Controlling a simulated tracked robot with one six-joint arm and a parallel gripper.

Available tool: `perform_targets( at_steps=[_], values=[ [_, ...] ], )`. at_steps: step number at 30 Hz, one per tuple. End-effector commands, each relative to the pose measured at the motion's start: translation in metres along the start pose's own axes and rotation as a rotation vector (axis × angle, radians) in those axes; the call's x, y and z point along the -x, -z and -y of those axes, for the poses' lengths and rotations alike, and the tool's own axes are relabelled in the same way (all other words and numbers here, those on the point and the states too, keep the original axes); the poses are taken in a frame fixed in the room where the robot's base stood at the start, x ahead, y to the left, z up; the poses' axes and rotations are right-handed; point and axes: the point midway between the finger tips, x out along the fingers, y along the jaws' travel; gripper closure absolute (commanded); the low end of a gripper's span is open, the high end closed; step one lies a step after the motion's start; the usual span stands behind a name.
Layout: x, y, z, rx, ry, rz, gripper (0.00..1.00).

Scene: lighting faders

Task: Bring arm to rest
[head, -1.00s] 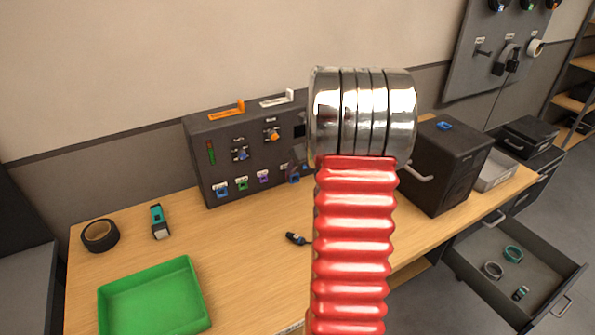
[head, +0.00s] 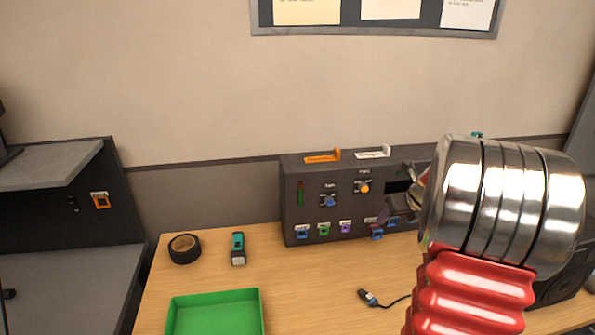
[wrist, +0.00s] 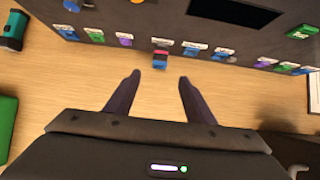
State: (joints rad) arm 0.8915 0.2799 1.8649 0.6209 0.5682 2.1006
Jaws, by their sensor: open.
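My gripper (wrist: 159,90) is open in the wrist view, its two dark fingers apart with bare wooden table between them. It is empty and points at the foot of the dark control panel (wrist: 130,12). A blue and red plug-like piece (wrist: 160,59) sits at the panel's lower edge, just beyond the fingertips and apart from them. In the head view the panel (head: 290,215) stands at the back of the table. My red and silver arm covers its right part, and only a bit of my gripper (head: 398,206) shows before the panel.
On the table (head: 300,290) are a green tray (head: 215,315), a black tape roll (head: 185,249), a teal and black device (head: 238,248) and a small dark plug with a cable (head: 367,297). A dark speaker-like box (head: 562,280) stands behind my arm at right. Bare tabletop lies between tray and panel.

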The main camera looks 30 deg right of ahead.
Motion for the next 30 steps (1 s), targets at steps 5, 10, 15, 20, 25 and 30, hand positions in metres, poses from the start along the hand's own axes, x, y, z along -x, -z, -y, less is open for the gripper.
perform_targets(
  at_steps=[5, 10, 15, 20, 25, 30],
  values=[
    [0.000, 0.000, 0.000, 0.006, 0.000, 0.000, 0.51],
    [0.000, 0.001, -0.001, 0.090, -0.004, -0.002, 0.51],
    [-0.002, 0.011, -0.006, 0.311, -0.025, -0.028, 0.51],
    [-0.005, 0.037, -0.017, 0.573, -0.073, -0.080, 0.51],
    [0.005, 0.060, -0.035, 0.871, -0.130, -0.117, 0.51],
    [0.022, 0.077, -0.068, 1.204, -0.200, -0.132, 0.51]
  ],
)
